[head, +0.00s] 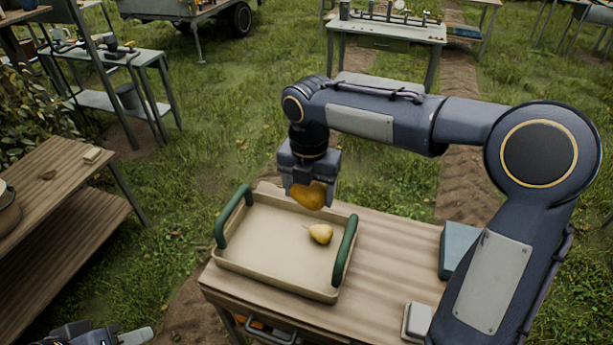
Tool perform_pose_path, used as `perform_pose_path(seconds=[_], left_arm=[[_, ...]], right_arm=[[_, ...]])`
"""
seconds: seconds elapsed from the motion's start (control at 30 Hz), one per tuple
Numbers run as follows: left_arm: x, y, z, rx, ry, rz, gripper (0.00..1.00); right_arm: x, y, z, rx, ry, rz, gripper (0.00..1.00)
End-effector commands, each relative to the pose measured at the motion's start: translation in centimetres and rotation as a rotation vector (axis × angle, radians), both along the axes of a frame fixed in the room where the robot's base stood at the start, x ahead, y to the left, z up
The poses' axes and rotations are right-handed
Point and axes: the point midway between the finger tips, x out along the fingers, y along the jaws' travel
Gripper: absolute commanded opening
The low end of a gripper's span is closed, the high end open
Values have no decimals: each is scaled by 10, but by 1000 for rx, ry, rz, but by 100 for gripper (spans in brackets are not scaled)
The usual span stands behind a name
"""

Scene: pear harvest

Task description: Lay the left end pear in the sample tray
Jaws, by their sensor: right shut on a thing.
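My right gripper (307,190) is shut on an orange-brown pear (309,196) and holds it above the far edge of the sample tray (237,264). The tray is beige with two green handles and stands on a wooden table. A yellow pear (320,234) lies in the tray, right of its middle, near the right handle. My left gripper (135,337) is only partly in view at the bottom left edge, away from the tray; its fingers are mostly cut off.
A blue-grey box (458,250) and a small white-topped block (417,321) sit on the right of the wooden table (388,262). A wooden shelf bench (60,190) stands at the left. The tray's left half is clear.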

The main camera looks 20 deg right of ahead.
Motion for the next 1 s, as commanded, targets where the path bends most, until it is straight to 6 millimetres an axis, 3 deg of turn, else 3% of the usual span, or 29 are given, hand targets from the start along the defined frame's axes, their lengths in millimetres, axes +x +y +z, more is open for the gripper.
perform_pose_path(seconds=[0.2, 0.53, 0.7, 1.0], left_arm=[[0, 0, -1, 0, 0, 0, 36], [0, 0, -59, 0, 0, 0, 36], [0, 0, -68, 0, 0, 0, 36], [0, 0, -66, 0, 0, 0, 36]], right_arm=[[-1, 0, -24, 0, 5, -1, 43], [0, 0, -88, 1, 1, -3, 43], [0, 0, -98, 0, 0, -4, 43], [0, 0, -97, 0, 0, -4, 43]])
